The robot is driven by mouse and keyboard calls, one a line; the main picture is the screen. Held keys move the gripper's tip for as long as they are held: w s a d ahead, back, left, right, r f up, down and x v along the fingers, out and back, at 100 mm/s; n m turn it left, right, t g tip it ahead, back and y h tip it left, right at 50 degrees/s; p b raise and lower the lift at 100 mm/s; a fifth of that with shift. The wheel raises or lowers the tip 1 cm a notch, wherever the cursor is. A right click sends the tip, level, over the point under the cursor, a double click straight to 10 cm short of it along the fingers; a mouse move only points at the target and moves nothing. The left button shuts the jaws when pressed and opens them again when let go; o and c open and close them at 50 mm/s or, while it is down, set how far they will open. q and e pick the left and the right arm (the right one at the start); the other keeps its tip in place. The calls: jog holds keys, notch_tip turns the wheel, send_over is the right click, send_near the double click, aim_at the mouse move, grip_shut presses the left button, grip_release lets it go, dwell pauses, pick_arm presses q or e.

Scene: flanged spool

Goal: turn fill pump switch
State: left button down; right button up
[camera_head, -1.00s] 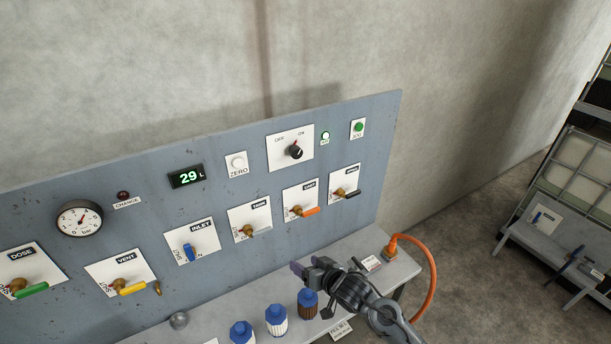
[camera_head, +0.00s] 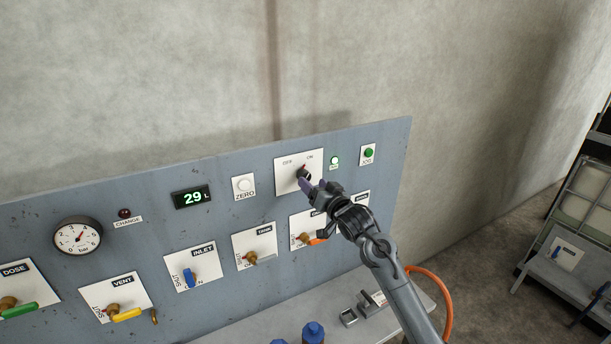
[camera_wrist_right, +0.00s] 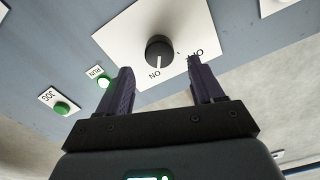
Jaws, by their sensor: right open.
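The pump switch is a round black knob (camera_head: 303,174) on a white plate (camera_head: 286,178) marked OFF and ON. In the right wrist view the knob (camera_wrist_right: 158,50) shows a pale pointer line aimed at the ON mark. My right gripper (camera_head: 314,187) is just in front of the knob, at its lower right in the head view. In the wrist view its two fingers (camera_wrist_right: 160,82) are spread, with the knob ahead between them and no visible contact. My left gripper is not in view.
A lit green RUN lamp (camera_head: 335,161) and a green JOG button (camera_head: 368,153) sit right of the plate. A ZERO button (camera_head: 243,184) and a display reading 29 L (camera_head: 192,197) are left. Valve handles line the panel below; the bench (camera_head: 290,311) holds blue-capped bottles.

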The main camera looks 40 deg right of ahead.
aim_at(306, 177)
jog(key=shift+w+d+p, duration=0.25)
jog(key=shift+w, duration=1.25)
jog(key=shift+w+d+p, duration=0.2)
jog(key=shift+w+p, duration=0.05)
jog(key=shift+w, duration=1.25)
jog(key=c, duration=1.1)
